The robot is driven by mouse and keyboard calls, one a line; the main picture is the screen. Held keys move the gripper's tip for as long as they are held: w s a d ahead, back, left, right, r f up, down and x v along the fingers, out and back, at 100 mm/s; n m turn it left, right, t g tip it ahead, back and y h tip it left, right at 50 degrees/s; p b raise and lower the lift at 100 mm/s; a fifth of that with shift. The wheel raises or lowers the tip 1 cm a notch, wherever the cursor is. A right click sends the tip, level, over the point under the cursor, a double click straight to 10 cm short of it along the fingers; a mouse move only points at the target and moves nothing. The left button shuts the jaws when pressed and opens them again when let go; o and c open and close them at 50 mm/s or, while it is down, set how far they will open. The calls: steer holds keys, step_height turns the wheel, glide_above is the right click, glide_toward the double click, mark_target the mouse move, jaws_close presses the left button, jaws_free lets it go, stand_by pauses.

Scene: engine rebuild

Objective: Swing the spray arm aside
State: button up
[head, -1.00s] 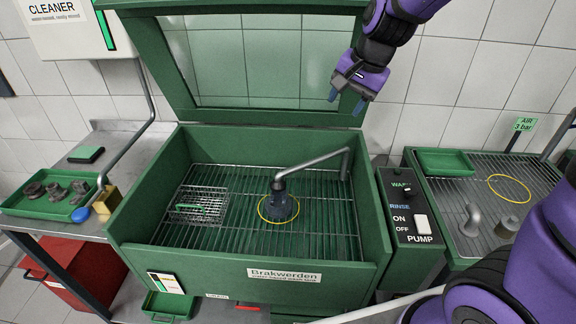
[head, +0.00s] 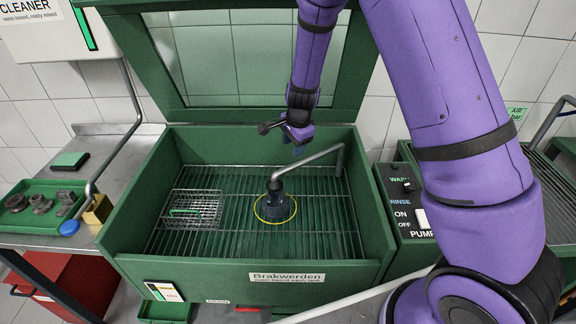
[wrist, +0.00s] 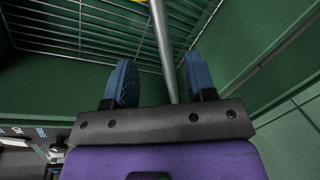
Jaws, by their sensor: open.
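The spray arm (head: 312,159) is a bent grey metal pipe. It rises at the right inside the green wash tank (head: 120,232) and reaches left to a dark nozzle end over a dark blue-grey part. My gripper (head: 297,148) is open, pointing down just above and behind the pipe's horizontal run. In the wrist view, the spray arm (wrist: 162,45) appears between the two blue fingertips of my gripper (wrist: 160,78), nearer the right finger. I cannot tell whether the pipe is at fingertip depth, and I see no grip on it.
The dark blue-grey part (head: 278,207) stands inside a yellow ring on the tank's rack. A wire basket (head: 190,210) sits at the rack's left. The tank's raised windowed lid (head: 170,75) stands behind my arm. A control panel (head: 405,208) adjoins the tank's right side.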

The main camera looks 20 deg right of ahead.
mark_target(290, 166)
steer(key=f, duration=0.3)
steer(key=w+f, duration=0.1)
steer(key=f, duration=0.2)
steer(key=w+f, duration=0.1)
steer(key=f, duration=0.3)
steer(key=shift+a, duration=0.3)
steer(key=shift+c, duration=0.5)
steer(key=shift+s, duration=0.1)
jaws_close()
